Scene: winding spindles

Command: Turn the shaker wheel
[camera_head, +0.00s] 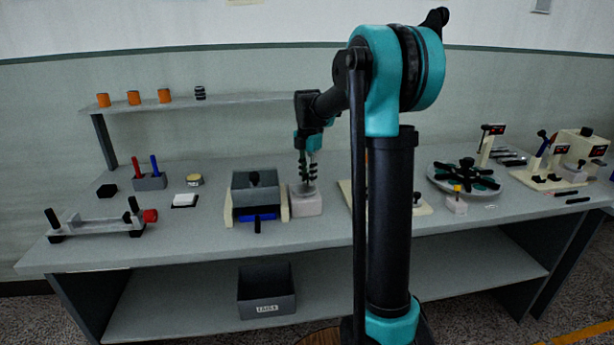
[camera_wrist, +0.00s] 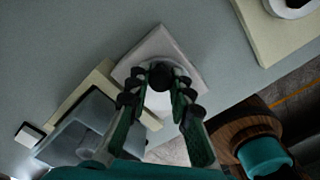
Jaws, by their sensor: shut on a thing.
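My gripper (camera_head: 307,172) points down over a pale square block (camera_head: 306,205) on the table, left of my arm column. In the wrist view my gripper (camera_wrist: 159,88) has its dark fingers closed around a small dark round knob (camera_wrist: 160,73) above the block. A pale round rim shows around the knob, partly hidden by the fingers. I cannot tell from the frames whether this knob belongs to the shaker wheel. The fingers hide the sides of the knob.
A grey box device with cream sides (camera_head: 285,207) stands close on the left of the block. A cream plate (camera_wrist: 264,45) lies to its right. A round disc with black arms (camera_head: 445,184) stands farther right. An open dark bin (camera_head: 267,301) is on the lower shelf.

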